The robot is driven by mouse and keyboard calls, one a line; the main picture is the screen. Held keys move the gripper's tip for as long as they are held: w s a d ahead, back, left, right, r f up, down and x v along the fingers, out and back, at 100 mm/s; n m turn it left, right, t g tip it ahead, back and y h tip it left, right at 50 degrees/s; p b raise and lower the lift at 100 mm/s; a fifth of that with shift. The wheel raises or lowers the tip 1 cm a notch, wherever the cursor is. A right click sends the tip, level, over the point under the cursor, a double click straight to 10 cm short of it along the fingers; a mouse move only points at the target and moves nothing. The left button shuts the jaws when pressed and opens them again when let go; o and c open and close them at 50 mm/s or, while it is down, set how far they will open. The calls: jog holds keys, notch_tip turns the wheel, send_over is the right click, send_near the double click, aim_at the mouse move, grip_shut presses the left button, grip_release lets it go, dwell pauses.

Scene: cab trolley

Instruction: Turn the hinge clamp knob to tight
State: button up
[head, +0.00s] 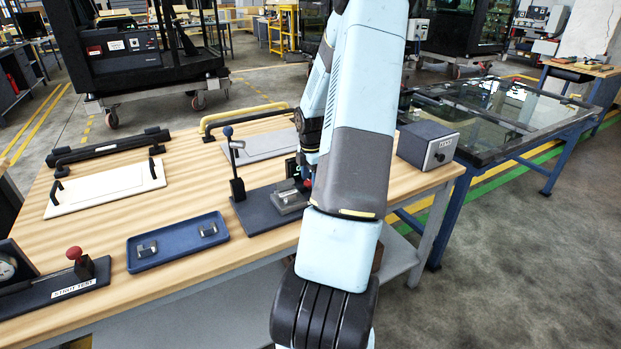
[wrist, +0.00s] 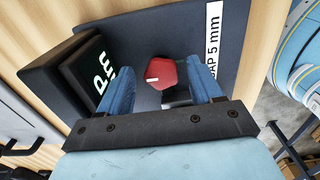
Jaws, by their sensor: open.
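The red, many-sided clamp knob (wrist: 161,73) lies between my gripper's fingers in the wrist view, with a small white mark on its face. My gripper (wrist: 160,68) is open, one blue finger on each side of the knob. I see a gap on both sides, and I cannot tell the height of the fingertips over it. The knob stands over a dark base plate (wrist: 205,22) with a white label reading "AP 5 mm", partly hidden by a finger. In the head view my arm covers most of the gripper and knob; the grey clamp block (head: 289,200) shows beside it.
A black display box (wrist: 85,75) stands left of the knob. On the bench (head: 190,185) are a lever with a blue knob (head: 228,131), a blue tray (head: 165,257) with metal parts, a strut test fixture (head: 60,290), a white panel (head: 105,190) and a grey box (head: 428,145).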

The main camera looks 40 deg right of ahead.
jog(key=c, duration=1.1)
jog(key=shift+o, duration=0.2)
